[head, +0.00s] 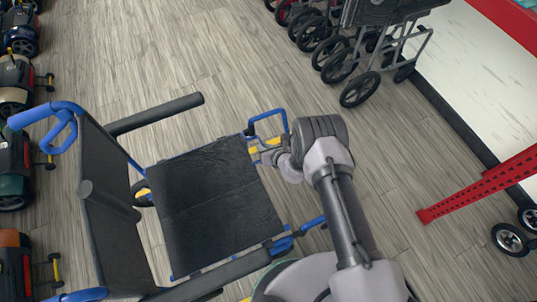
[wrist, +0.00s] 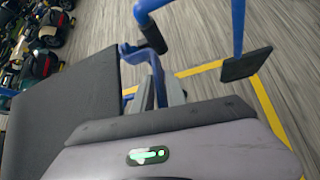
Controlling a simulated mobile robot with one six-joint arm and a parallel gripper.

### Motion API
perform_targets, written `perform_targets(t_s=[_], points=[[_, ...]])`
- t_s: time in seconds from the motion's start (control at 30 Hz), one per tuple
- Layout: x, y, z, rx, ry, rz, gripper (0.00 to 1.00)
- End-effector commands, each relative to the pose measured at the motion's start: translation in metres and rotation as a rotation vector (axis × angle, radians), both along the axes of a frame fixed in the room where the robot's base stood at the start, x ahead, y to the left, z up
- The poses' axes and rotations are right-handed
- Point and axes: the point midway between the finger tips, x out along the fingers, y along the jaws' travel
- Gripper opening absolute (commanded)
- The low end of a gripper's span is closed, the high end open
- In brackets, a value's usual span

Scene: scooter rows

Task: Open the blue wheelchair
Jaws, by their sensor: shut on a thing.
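The blue wheelchair (head: 215,203) stands at the left centre of the head view. Its black seat lies flat and spread out, with a black backrest (head: 108,200) on the left and two black armrests. My gripper (head: 257,148) is at the front edge of the seat, near a blue footrest tube (head: 268,115). In the wrist view my gripper (wrist: 157,92) is shut on a part of the blue frame (wrist: 150,52) beside the dark seat (wrist: 62,112). The exact spot of the grip is partly hidden by the fingers.
Mobility scooters (head: 14,85) line the left edge. Folded grey wheelchairs (head: 385,40) stand at the top right. A red perforated beam (head: 480,187) and small wheels (head: 511,239) are at the right. Yellow lines mark the floor around the wheelchair. The middle floor is clear.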

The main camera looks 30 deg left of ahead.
Motion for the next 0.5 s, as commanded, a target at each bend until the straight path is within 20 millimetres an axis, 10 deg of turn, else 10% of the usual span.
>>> perform_targets(t_s=[0.37, 0.5], points=[[0.0025, 0.0032, -0.007, -0.022, 0.014, 0.0, 0.0], [0.0026, 0.003, -0.007, -0.021, 0.013, 0.0, 0.39]])
